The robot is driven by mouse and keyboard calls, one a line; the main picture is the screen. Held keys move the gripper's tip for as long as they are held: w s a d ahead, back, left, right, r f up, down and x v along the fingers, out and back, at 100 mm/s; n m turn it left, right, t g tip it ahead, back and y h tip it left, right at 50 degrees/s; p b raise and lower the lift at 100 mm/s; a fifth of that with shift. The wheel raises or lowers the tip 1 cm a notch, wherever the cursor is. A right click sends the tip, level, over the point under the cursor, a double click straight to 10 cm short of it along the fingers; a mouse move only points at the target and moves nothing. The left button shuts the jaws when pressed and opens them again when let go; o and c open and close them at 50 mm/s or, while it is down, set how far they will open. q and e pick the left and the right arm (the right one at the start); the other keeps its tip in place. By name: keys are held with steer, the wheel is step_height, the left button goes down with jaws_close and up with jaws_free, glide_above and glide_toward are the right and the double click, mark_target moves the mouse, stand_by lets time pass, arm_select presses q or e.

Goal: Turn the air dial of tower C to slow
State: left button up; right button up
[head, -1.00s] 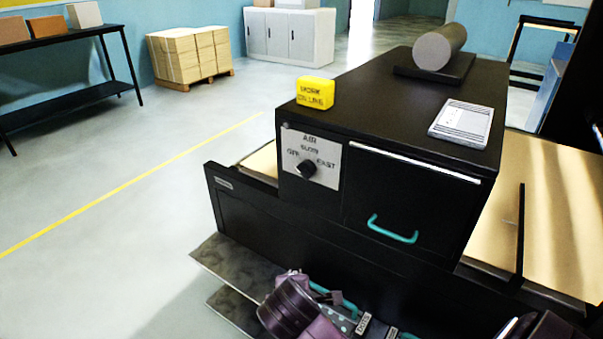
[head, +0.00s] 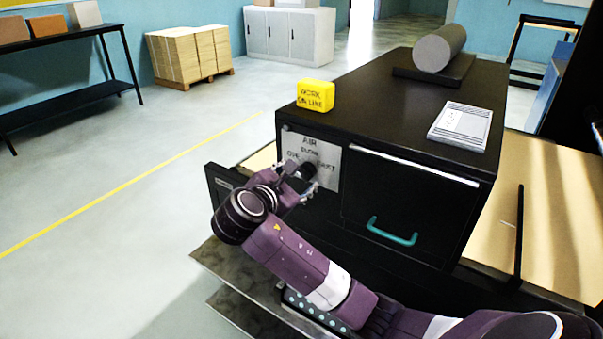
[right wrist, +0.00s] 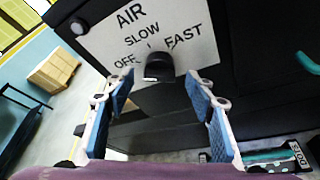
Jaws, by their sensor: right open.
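The air dial is a round black knob (head: 307,171) on a pale plate (head: 327,160) at the upper left of the black cabinet's front. In the right wrist view the knob (right wrist: 158,66) sits below the words AIR, OFF, SLOW and FAST on the plate (right wrist: 150,35). Where its pointer stands I cannot tell clearly. My right gripper (head: 304,178) is open at the dial in the head view. In the right wrist view its two blue-padded fingers (right wrist: 162,92) stand apart and empty, the knob beyond their tips. My left gripper is not in view. No tower letter is readable.
A yellow WORK ON LINE block (head: 315,95), a white notepad (head: 460,126) and a grey roll (head: 440,47) rest on the cabinet top (head: 380,105). A teal handle (head: 391,231) sticks out right of the dial. The floor at left is open.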

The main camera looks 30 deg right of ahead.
mark_target(305, 173)
steer(key=shift+x, duration=1.1)
steer(key=c, duration=1.2)
steer(key=shift+o, duration=0.2)
